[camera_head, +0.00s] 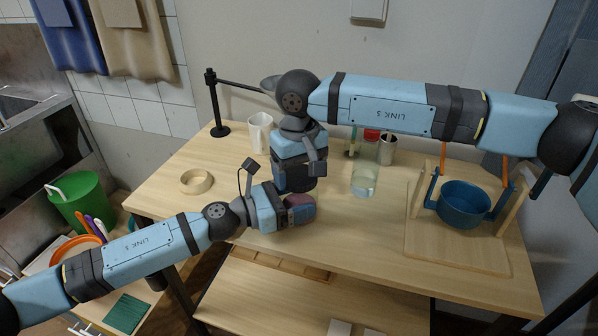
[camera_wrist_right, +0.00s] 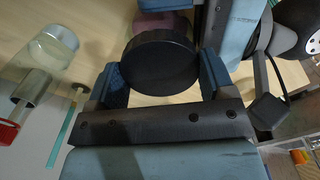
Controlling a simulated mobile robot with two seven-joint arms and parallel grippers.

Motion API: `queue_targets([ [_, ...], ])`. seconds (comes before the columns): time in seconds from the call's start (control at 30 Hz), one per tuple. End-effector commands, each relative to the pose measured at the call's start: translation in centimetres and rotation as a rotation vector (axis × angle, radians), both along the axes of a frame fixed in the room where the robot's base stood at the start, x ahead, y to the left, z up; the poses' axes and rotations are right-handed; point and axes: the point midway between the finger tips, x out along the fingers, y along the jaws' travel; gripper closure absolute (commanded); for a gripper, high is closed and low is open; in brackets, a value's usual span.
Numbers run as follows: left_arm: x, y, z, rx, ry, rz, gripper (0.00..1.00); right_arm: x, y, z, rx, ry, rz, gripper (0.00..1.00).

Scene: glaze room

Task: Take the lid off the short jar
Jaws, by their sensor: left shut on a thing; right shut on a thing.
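The short jar (camera_head: 297,199) is a small mauve pot near the table's front edge, mostly hidden by my arms in the head view. Part of its mauve wall (camera_wrist_right: 165,24) shows behind the lid in the right wrist view. The lid (camera_wrist_right: 160,62) is a round black disc between the fingers of my right gripper (camera_wrist_right: 161,80), which is shut on it from above the jar. I cannot tell whether the lid still touches the jar. My left gripper (camera_head: 302,213) is shut on the jar from the left; its fingers are largely hidden.
A white mug (camera_head: 259,132), a wooden ring (camera_head: 195,181) and a black stand (camera_head: 219,110) are at the left and back. A clear glass jar (camera_head: 364,182) and a metal cylinder (camera_head: 388,149) stand right of my grippers.

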Motion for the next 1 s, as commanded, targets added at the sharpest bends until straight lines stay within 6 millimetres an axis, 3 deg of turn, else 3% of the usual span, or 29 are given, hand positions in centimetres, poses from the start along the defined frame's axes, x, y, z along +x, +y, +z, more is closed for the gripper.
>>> queue_targets([
  [1.0, 0.0, 0.0, -0.1, 0.001, 0.0, 0.0, 0.85, 0.0, 0.0, 2.7, 0.001, -0.002, -0.001, 0.53],
])
